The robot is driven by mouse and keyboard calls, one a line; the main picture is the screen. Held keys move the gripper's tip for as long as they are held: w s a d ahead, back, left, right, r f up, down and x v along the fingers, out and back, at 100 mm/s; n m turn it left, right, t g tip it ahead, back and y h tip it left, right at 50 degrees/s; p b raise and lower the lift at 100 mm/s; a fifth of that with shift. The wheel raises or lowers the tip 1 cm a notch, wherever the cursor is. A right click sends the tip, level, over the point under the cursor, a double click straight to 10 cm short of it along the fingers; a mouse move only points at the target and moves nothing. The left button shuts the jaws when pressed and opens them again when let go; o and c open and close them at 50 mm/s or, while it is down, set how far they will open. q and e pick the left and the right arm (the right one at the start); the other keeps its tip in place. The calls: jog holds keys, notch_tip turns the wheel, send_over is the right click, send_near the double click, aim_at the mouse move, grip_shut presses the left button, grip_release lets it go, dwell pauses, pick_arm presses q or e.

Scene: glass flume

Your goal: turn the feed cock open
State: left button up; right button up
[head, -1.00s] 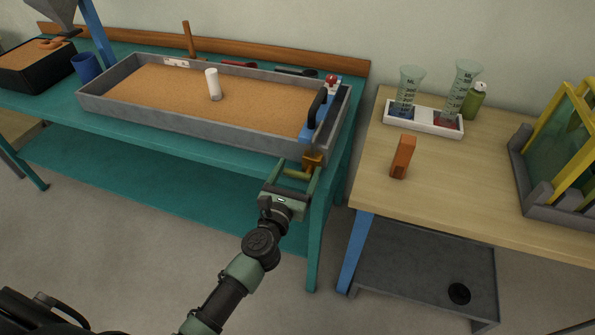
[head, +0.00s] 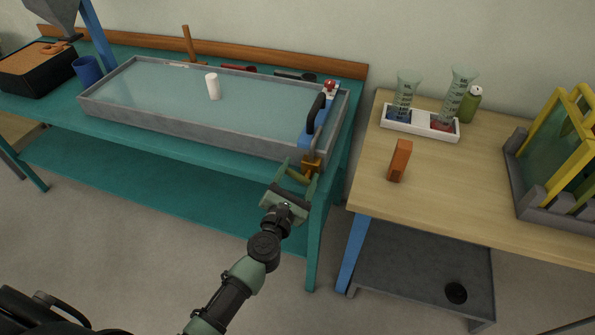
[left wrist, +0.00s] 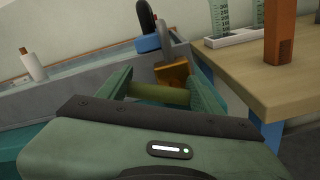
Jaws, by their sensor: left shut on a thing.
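The feed cock (head: 312,166) is a brass fitting at the front right corner of the grey flume tray (head: 190,131). Its brass body also shows in the left wrist view (left wrist: 172,74). My left gripper (head: 299,174) is shut on the cock's yellowish handle, which lies crosswise between the two green fingers (left wrist: 158,93) in the left wrist view. The tray holds a pale bluish, water-like surface. A white cylinder (head: 213,87) stands in it. My right gripper is not in view.
A blue gate with a black handle (head: 316,113) stands just above the cock. The wooden table (head: 450,185) on the right bears an orange block (head: 400,160), a white tray with two measuring beakers, a green bottle (head: 470,104) and a yellow-framed tank (head: 558,150).

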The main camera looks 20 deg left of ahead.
pick_arm(q)
jog(key=m+p, duration=0.1)
jog(key=m, duration=0.1)
jog(key=d+m, duration=0.1)
jog(key=m, duration=0.1)
jog(key=m+p, duration=0.1)
jog(key=m, duration=0.1)
jog(key=shift+d+r+m+p, duration=0.15)
jog(key=shift+r+m+p, duration=0.15)
jog(key=shift+r, duration=0.05)
jog(key=m, duration=0.1)
jog(key=m+p, duration=0.1)
jog(key=m, duration=0.1)
jog(key=shift+d, duration=0.35)
jog(key=shift+d+f+m+p, duration=0.1)
jog(key=shift+d+m+p, duration=0.15)
jog(key=shift+m, duration=0.75)
jog(key=o, duration=1.4)
jog(key=shift+s, duration=0.1)
jog(key=shift+c, duration=0.2)
jog(key=shift+f, duration=0.1)
